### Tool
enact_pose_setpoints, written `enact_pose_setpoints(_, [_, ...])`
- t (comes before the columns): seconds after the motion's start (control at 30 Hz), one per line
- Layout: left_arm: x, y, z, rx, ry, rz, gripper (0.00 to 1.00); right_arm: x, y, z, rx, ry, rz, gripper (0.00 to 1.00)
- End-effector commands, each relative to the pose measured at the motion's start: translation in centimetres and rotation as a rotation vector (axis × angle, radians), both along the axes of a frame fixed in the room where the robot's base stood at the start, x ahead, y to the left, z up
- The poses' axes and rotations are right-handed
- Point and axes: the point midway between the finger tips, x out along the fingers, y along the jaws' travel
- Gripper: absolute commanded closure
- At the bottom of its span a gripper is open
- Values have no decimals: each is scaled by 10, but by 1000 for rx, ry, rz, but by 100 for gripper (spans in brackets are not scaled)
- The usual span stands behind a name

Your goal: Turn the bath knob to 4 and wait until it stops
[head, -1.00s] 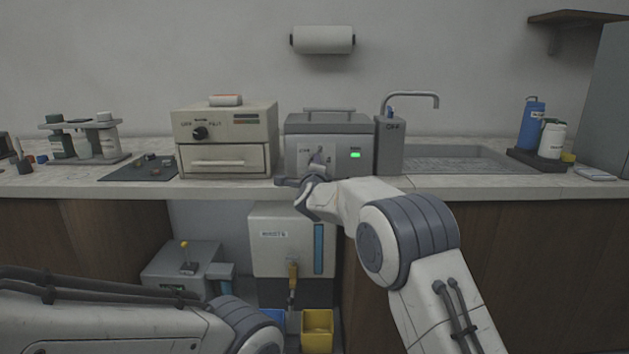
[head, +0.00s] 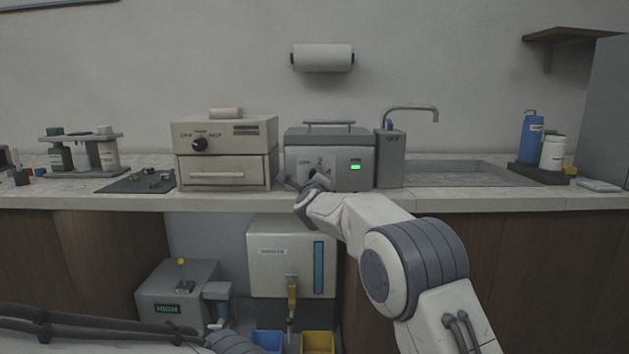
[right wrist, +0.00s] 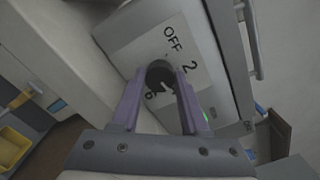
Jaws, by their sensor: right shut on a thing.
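The bath (head: 360,140) is the grey box in the middle of the counter, with a lit green indicator. Its dark round knob (right wrist: 159,72) shows in the right wrist view with a white pointer mark, angled down and right in that picture. OFF and 2 are readable around it; a digit beside the left finger is partly covered. In the head view a 4 is visible beside the knob area. My right gripper (right wrist: 160,90) is shut on the knob, one finger on each side; it also shows in the head view (head: 308,180). My left gripper is out of view.
A beige oven (head: 225,158) stands left of the bath. A grey tap unit (head: 390,160) and sink (head: 460,168) are at its right. Below the counter are a waste container (head: 280,265), a grey lever box (head: 160,285) reading HIGH, and blue and yellow bins.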

Motion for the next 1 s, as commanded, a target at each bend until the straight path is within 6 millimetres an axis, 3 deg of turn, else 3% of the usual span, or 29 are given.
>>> enact_pose_setpoints(0.17, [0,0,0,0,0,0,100,0,-1,-2,0,3,-2,100])
enact_pose_setpoints(0.2, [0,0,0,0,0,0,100,0,-1,-2,-1,3,-2,44])
enact_pose_setpoints(0.27, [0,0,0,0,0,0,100,0,-1,-1,-1,2,-2,26])
enact_pose_setpoints(0.67, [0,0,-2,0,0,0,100,-4,0,-1,-1,0,0,26])
enact_pose_setpoints(1.0, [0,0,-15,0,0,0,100,-52,0,-1,-3,1,1,26])
